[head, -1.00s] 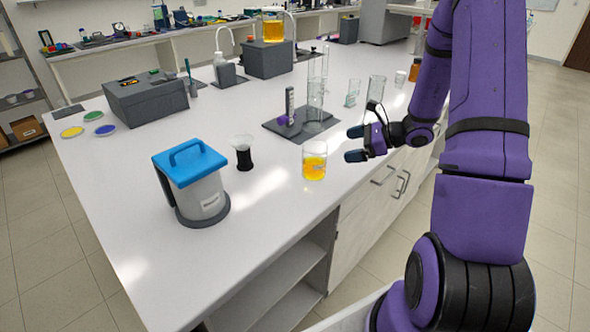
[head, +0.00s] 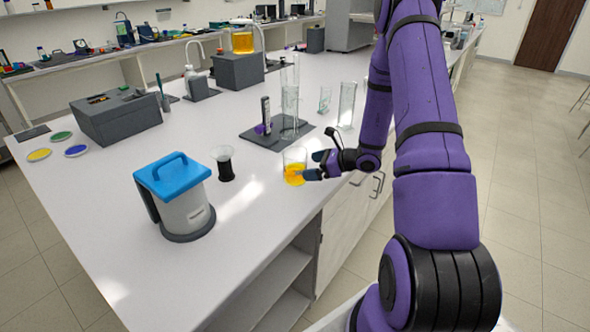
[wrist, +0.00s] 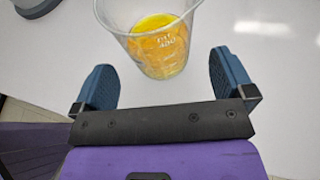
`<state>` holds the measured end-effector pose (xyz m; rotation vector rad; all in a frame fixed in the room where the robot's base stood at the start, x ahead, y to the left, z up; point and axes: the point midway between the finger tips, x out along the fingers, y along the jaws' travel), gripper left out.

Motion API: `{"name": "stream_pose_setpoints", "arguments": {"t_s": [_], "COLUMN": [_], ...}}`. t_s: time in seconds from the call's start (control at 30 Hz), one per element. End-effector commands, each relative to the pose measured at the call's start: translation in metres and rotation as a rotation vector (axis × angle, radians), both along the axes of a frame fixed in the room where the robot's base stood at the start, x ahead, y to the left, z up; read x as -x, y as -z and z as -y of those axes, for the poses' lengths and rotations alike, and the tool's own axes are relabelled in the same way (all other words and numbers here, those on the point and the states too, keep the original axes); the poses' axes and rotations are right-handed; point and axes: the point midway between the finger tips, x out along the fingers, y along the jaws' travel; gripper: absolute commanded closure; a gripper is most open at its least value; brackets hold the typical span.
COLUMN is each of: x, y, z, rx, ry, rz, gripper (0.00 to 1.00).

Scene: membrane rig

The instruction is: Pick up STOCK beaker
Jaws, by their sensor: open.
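The STOCK beaker is a clear glass beaker (head: 294,172) holding yellow-orange liquid. It stands upright on the white bench near the front edge. In the wrist view, the beaker (wrist: 158,48) is centred ahead, with graduation marks on its side. My gripper (head: 312,165) is beside the beaker on its right in the head view. In the wrist view, my gripper (wrist: 165,85) is open, its two blue fingers apart, one towards each side of the beaker. The beaker is slightly beyond the fingertips, and I see no contact. No label reading STOCK is legible.
A blue-lidded container (head: 182,195) and a dark-based funnel-like vessel (head: 223,163) stand to the left. Behind are a dark mat (head: 262,138) with a tall cylinder (head: 290,100), and a clear glass cylinder (head: 346,105). The bench front edge is close by.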

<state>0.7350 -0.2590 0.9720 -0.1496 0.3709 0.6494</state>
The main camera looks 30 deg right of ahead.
Motion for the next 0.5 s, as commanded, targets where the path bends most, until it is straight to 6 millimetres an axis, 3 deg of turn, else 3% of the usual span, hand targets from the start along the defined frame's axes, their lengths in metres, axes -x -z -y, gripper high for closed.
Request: {"name": "stream_pose_setpoints", "arguments": {"t_s": [0.3,0.5], "x": [-0.029,-0.032], "y": [0.014,0.016], "z": [-0.026,-0.028], "rx": [-0.001,-0.001], "ry": [-0.001,0.000], "rz": [-0.002,-0.001], "gripper": [0.00,0.00]}}
